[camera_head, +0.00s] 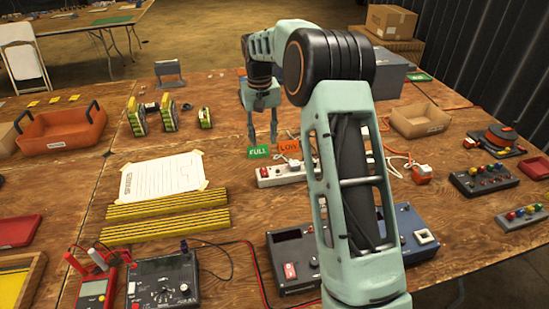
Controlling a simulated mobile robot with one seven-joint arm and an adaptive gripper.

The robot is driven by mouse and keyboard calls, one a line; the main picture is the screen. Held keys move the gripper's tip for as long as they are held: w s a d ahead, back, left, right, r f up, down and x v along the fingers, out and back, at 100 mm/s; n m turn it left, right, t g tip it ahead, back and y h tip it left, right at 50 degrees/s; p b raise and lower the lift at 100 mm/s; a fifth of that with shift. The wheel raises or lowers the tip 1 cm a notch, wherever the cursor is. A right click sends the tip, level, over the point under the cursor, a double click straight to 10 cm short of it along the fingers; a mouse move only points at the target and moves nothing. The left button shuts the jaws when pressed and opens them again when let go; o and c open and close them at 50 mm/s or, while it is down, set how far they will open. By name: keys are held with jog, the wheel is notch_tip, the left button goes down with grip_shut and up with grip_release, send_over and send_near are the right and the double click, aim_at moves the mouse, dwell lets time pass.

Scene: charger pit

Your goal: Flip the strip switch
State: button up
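A white power strip (290,181) lies on the wooden table near the middle of the view. A red switch (264,172) shows at its left end. My arm crosses in front of the strip's right part and hides some of it. My gripper (262,140) points down beyond the strip's left end, above a green "FULL" label (258,152). Its two fingers are apart with nothing seen between them. The gripper appears apart from the switch. Whether the fingertips touch the table is too small to tell.
An orange "LOW" label (288,147) stands beside the green one. White plugs and orange cords lie to the right. Yellow-black bars (165,212) and a paper sheet (160,178) lie to the left.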

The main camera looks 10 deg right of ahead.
aim_at(265, 174)
jog(key=shift+m+g, duration=0.3)
jog(key=f, duration=0.8)
jog(key=s+f+b, duration=0.1)
jog(key=f, duration=0.3)
jog(key=shift+f, duration=0.1)
grip_shut()
